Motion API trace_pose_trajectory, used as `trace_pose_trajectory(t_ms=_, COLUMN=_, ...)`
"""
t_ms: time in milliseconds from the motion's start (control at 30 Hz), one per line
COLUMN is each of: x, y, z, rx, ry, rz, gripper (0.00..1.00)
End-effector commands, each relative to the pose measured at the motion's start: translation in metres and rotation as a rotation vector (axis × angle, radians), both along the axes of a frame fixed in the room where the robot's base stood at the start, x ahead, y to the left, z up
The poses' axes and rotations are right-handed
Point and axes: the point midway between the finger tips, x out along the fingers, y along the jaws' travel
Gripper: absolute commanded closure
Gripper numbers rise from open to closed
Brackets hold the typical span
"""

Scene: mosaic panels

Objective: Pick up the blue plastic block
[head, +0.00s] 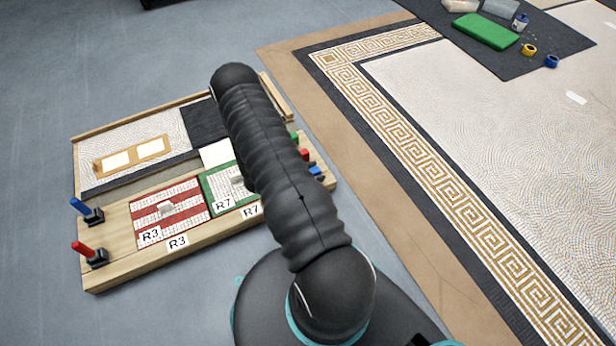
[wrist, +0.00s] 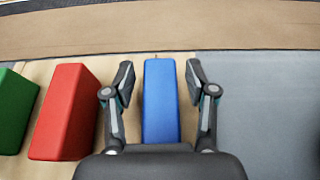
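The blue plastic block (wrist: 162,108) stands between the two fingers of my gripper (wrist: 159,76) in the wrist view. The fingers are open, with a gap on each side of the block. The near end of the block is hidden behind the gripper body. In the head view the blue block (head: 316,170) shows in part at the right end of the wooden board, just right of my arm. My gripper is hidden behind my arm there.
A red block (wrist: 66,112) and a green block (wrist: 14,108) stand to the left of the blue one. The wooden board (head: 110,274) carries mosaic panels, including a red-striped one (head: 150,212), and two upright clamps at its left. Grey floor is clear to the right of the blue block in the wrist view.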

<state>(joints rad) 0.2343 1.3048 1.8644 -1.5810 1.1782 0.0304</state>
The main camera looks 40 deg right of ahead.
Motion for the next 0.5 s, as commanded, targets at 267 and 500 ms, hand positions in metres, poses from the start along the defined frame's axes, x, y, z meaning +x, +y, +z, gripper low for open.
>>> trace_pose_trajectory(t_ms=267, x=-0.0001, y=0.0001, z=0.0001, rx=0.0, ry=0.0, rz=0.0, gripper=1.0)
trace_pose_trajectory(t_ms=500, x=0.0, y=0.0001, z=0.0011, rx=0.0, ry=0.0, rz=0.0, gripper=1.0)
